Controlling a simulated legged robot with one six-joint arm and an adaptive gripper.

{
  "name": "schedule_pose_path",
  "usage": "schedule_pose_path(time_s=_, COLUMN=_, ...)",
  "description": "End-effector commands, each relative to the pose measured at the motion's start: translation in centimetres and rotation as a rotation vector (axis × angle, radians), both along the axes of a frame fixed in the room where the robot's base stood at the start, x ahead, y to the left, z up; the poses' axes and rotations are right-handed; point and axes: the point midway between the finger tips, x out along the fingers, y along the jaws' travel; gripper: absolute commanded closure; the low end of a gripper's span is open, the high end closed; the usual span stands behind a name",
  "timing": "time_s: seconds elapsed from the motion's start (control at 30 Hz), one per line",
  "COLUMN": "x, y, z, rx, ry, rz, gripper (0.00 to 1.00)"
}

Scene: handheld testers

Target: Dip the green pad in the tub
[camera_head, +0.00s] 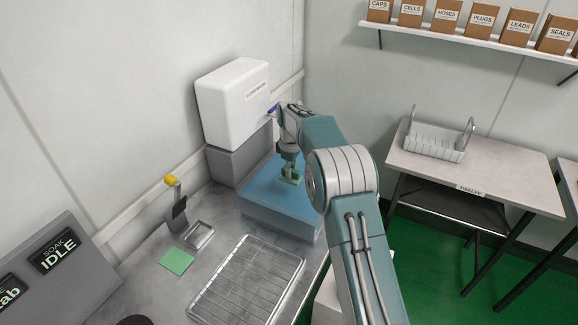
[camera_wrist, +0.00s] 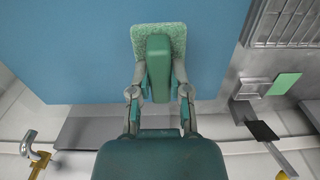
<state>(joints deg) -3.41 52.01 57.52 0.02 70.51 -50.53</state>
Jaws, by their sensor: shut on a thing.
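The green pad (camera_wrist: 172,34) is a speckled, flat piece held at the tip of my gripper (camera_wrist: 158,70) in the wrist view. My gripper is shut on it. In the head view the pad (camera_head: 291,178) lies over the blue tub (camera_head: 275,222), inside its outline, below my gripper (camera_head: 289,165). The tub's flat blue top fills much of the wrist view (camera_wrist: 75,50) behind the pad. I cannot tell whether the pad touches that blue surface. My fingers hide part of the pad.
A white tank (camera_head: 232,105) with a blue tap stands behind the tub. A wire rack (camera_head: 247,280), a flat green square (camera_head: 177,261) and a yellow-knobbed lever fixture (camera_head: 178,205) are on the counter. A screen (camera_head: 55,250) reads SOAK IDLE.

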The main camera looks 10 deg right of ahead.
Motion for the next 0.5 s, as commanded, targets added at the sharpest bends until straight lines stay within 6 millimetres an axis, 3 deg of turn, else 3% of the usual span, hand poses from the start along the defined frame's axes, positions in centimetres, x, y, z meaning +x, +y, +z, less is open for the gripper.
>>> schedule_pose_path(time_s=0.5, x=0.0, y=0.1, z=-4.4, rx=-0.001, ry=0.001, rz=0.001, gripper=1.0)
